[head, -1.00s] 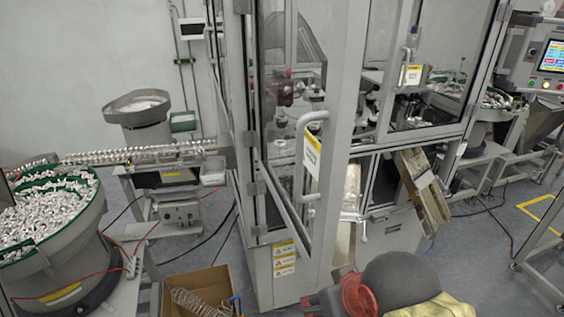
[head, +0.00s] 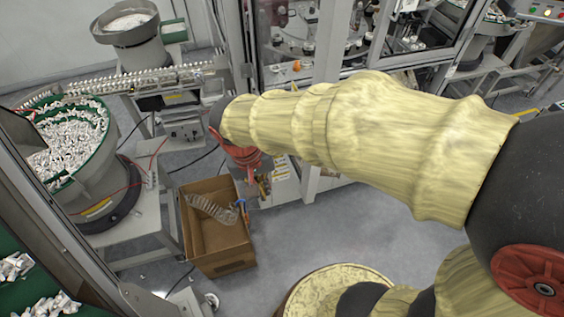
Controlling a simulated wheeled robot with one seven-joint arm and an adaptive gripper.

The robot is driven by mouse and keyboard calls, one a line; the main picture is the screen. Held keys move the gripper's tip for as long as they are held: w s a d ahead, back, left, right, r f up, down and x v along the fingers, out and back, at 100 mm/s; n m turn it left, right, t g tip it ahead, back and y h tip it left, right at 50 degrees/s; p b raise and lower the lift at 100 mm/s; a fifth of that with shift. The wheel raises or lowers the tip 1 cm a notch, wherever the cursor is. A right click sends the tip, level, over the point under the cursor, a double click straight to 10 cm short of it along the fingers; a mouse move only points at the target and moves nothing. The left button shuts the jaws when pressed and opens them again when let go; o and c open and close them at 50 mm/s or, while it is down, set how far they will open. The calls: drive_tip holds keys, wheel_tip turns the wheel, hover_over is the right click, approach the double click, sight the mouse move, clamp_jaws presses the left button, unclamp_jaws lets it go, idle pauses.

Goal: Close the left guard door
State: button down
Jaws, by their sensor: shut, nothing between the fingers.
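The left guard door stands open, swung out towards me, with a pale grey frame upright (head: 331,45) and a clear panel. Only its upper part shows above my arm, and a short lower end shows beneath it. Its middle and most of its handle are hidden behind my arm. My arm reaches across the picture from the right. Its wrist, with a red ring, bends down at the left. My gripper (head: 262,185) is small and partly hidden below the wrist, in front of the machine's base. It is shut and empty, apart from the door frame.
Clear floor (head: 400,235) lies under my arm.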

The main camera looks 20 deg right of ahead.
drive_tip(key=w+r+m+h+p, duration=0.25)
drive_tip(key=w+m, duration=0.45)
drive_tip(key=m, duration=0.9)
drive_tip(key=d+r+p+x, duration=0.1)
drive_tip(key=d+p+x, duration=0.1)
drive_tip(key=x, duration=1)
drive_tip(key=shift+s+d+p, duration=0.3)
drive_tip(key=shift+s, duration=0.05)
drive_tip(key=shift+d, duration=0.15)
